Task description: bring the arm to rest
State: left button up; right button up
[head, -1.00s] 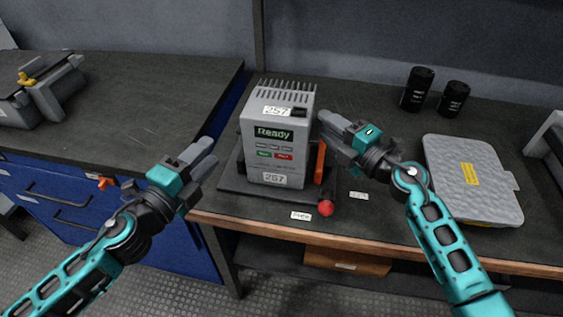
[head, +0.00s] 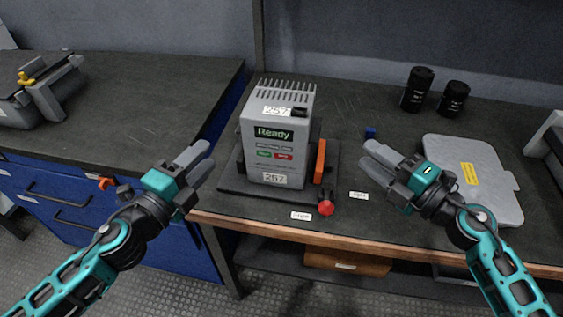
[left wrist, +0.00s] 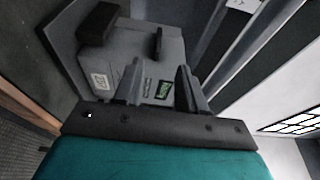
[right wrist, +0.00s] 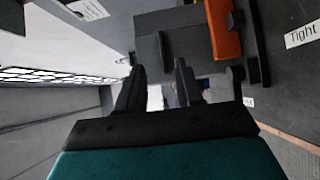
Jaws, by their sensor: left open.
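My left gripper (head: 197,160) is open and empty, in the air to the left of the grey device. In the left wrist view its fingers (left wrist: 157,85) stand apart with the device behind them. My right gripper (head: 375,157) is open and empty, over the bench to the right of the device; its fingers (right wrist: 159,82) are apart in the right wrist view. The grey device (head: 277,138) stands upright on a dark base plate and its screen reads "Ready". An orange part (head: 320,160) and a red knob (head: 326,208) are at its right side.
A grey case (head: 475,185) lies right of my right gripper. Two black cylinders (head: 418,88) stand behind it, and a small blue block (head: 370,133) sits near the fingers. A blue cabinet (head: 70,200) with a dark top is on the left, carrying a grey fixture (head: 45,95).

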dwell(0.5)
